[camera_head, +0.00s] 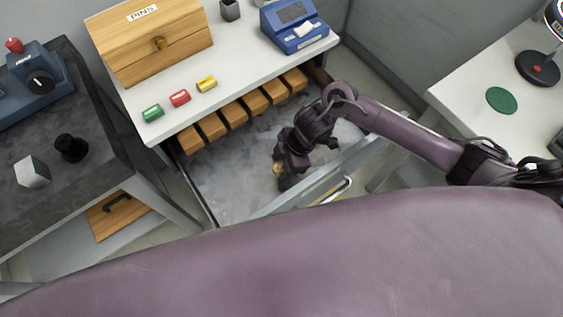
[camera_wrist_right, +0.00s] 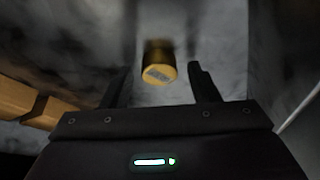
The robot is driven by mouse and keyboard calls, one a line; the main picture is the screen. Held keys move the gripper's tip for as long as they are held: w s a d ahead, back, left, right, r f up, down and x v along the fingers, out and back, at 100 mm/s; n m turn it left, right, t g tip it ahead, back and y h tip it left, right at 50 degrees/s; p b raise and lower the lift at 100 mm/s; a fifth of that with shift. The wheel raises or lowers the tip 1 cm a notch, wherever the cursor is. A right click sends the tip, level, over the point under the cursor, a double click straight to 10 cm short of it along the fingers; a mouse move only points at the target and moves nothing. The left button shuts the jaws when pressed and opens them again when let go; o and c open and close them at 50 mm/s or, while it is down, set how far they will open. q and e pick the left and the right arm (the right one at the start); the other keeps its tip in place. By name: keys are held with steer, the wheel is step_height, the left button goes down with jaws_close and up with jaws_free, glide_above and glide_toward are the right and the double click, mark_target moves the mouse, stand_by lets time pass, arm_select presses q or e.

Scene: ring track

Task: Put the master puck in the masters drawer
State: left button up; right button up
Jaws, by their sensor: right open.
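The open drawer (camera_head: 228,185), with a grey bottom, is pulled out under the white counter; I take it for the masters drawer, though no label shows. My right gripper (camera_head: 283,178) reaches down inside it. In the right wrist view the gripper (camera_wrist_right: 157,85) is open. A short yellow-topped cylinder (camera_wrist_right: 159,72), apparently the master puck, stands between or just beyond the fingertips, with dark gaps on both sides. In the head view the gripper mostly hides it, and only a bit of yellow shows. My left gripper is out of view.
Several wooden blocks (camera_head: 231,117) line the drawer's back. A metal handle (camera_head: 338,189) is on its front panel. The counter holds a PINS box (camera_head: 150,45), green, red and yellow pieces and a blue device (camera_head: 297,27). A dark bench (camera_head: 100,165) stands left, a white table (camera_head: 465,90) right.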

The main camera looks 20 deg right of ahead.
steer(key=shift+r, duration=0.1)
steer(key=shift+d+r, duration=0.1)
steer(key=shift+r, duration=0.2)
steer(key=p+v, duration=0.1)
steer(key=v, duration=1)
steer(key=shift+r, duration=0.2)
steer(key=shift+d+r+p, duration=0.1)
steer(key=shift+d+p, duration=0.05)
steer(key=shift+p, duration=0.25)
